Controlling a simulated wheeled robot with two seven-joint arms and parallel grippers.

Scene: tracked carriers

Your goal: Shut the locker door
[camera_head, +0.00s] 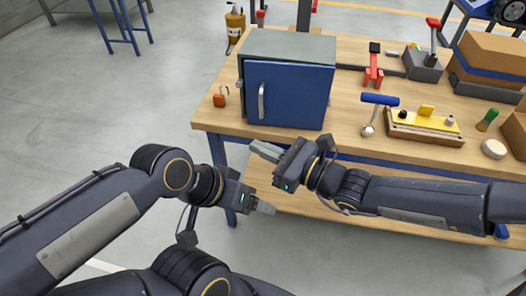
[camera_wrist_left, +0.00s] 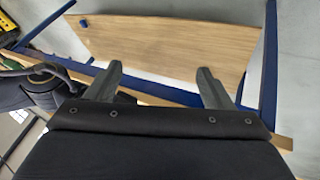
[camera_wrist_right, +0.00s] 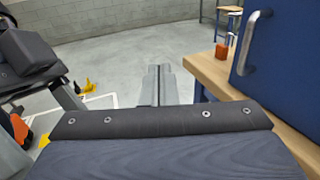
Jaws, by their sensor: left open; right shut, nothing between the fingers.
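The locker is a grey box (camera_head: 290,45) on the left part of the workbench. Its blue door (camera_head: 300,92) faces me, with a metal handle (camera_head: 261,101) near its left edge. The door lies flat or nearly flat against the front; I cannot tell whether a small gap remains. In the right wrist view the door (camera_wrist_right: 287,75) and handle (camera_wrist_right: 248,42) are at the upper right. My right gripper (camera_head: 264,151) is shut and empty, in front of and below the door near the bench's front edge. My left gripper (camera_head: 264,208) is open and empty, lower, in front of the bench.
An orange padlock (camera_head: 220,97) lies left of the locker. A blue-headed mallet (camera_head: 379,99), a yellow-topped wooden block (camera_head: 425,125) and a red clamp (camera_head: 373,70) are to its right. Cardboard boxes (camera_head: 490,55) stand at the far right.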

